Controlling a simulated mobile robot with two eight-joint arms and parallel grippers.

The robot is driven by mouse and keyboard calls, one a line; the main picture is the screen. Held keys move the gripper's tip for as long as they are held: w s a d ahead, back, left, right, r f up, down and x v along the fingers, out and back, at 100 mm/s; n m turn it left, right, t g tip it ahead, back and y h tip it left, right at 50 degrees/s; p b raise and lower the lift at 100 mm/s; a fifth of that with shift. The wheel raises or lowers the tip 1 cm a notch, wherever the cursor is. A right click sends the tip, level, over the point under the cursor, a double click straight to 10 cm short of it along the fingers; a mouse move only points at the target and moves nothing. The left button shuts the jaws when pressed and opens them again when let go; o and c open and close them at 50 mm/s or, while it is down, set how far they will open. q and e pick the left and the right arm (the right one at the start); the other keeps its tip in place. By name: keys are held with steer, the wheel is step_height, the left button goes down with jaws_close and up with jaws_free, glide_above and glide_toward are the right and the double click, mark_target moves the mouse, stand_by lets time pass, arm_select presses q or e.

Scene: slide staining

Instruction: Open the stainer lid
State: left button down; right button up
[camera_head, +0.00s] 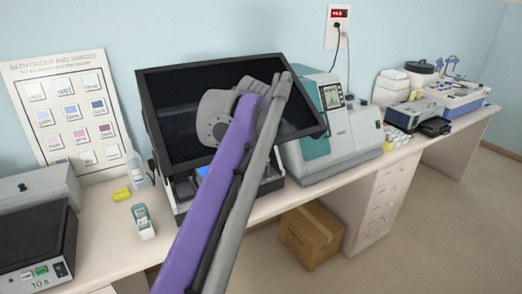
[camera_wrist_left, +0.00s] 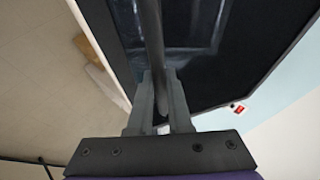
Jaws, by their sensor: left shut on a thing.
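The stainer (camera_head: 182,192) stands on the bench with its large black lid (camera_head: 172,105) raised and tilted; the lid's dark panel faces me. My left arm crosses in front of the lid and the middle of the stainer, and its gripper is hidden in the head view. In the left wrist view my left gripper (camera_wrist_left: 160,108) is shut on a grey bar-like handle (camera_wrist_left: 151,38), which runs between its two fingers. The lid (camera_wrist_left: 245,50) fills the upper middle of that view behind the bar. My right gripper is not in view.
A teal and white machine (camera_head: 335,125) stands close to the stainer's right. To its left are a small bottle (camera_head: 138,172), a pale green container (camera_head: 143,220) and a grey device (camera_head: 38,185). A chart board (camera_head: 70,72) leans on the wall. A cardboard box (camera_head: 312,235) sits on the floor.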

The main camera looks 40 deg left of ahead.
arm_select(q)
step_height(320, 180, up, 11)
steer(key=w+a, duration=0.1)
steer(key=a, duration=0.1)
steer(key=shift+a+r, duration=0.15)
steer(key=shift+a, duration=0.25)
steer(key=c, duration=1.1)
jaws_free()
steer(key=v, duration=0.7)
steer(key=shift+s+d+r, duration=0.1)
steer(key=shift+s, duration=0.1)
